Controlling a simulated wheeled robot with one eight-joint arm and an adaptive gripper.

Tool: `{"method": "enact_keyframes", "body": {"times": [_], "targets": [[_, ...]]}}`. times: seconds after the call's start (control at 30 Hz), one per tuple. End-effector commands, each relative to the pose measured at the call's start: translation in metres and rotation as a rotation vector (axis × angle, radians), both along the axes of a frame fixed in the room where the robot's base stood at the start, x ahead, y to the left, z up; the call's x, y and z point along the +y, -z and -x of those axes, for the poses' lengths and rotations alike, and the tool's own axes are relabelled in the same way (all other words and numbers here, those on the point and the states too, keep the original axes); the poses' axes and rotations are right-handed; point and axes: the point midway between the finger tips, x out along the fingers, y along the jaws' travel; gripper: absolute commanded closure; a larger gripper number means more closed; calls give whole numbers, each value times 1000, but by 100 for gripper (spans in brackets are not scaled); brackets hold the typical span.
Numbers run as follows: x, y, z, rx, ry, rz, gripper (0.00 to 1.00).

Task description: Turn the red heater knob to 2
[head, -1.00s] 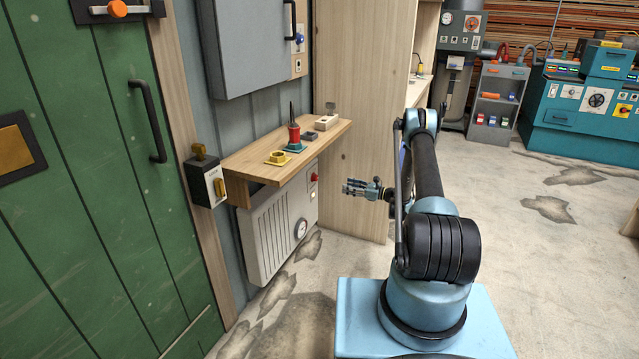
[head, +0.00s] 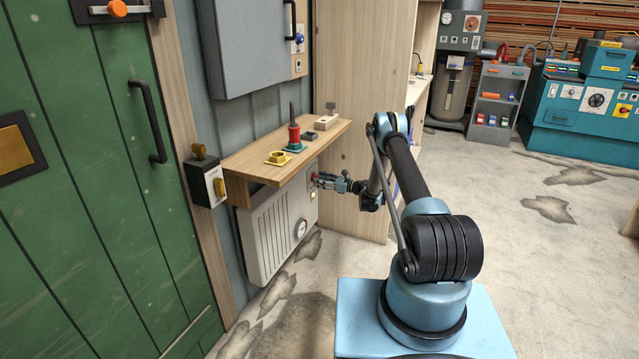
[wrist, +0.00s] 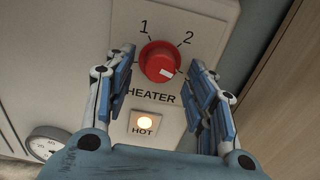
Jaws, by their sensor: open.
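The red heater knob (wrist: 158,58) sits on the pale heater panel in the wrist view, with "1" printed above left and "2" above right. Its white mark is at the lower right of its face, pointing below the "2". My gripper (wrist: 162,60) is open, one finger on each side of the knob. Whether the fingers touch it I cannot tell. In the head view my gripper (head: 318,180) is at the heater's (head: 272,240) upper right, under the shelf, and mostly hides the knob.
A lit "HOT" lamp (wrist: 145,122) is below the knob and a gauge (wrist: 48,143) is at the lower left. The wooden shelf (head: 235,160) juts out just above my gripper, holding a red spool (head: 294,137) and small parts. A wooden panel (head: 345,110) stands to the right.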

Motion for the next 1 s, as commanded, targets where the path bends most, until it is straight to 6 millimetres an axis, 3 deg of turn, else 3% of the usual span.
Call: {"method": "enact_keyframes", "body": {"times": [0.4, 0.43, 0.6, 0.63, 1.0], "targets": [[8, 0, -3, 0, 0, 0, 50], [8, 0, -3, 0, 0, 0, 52], [8, 0, -3, 0, 0, 0, 90], [8, 0, -3, 0, 0, 0, 94], [8, 0, -4, -33, 2, 12, 94]]}}
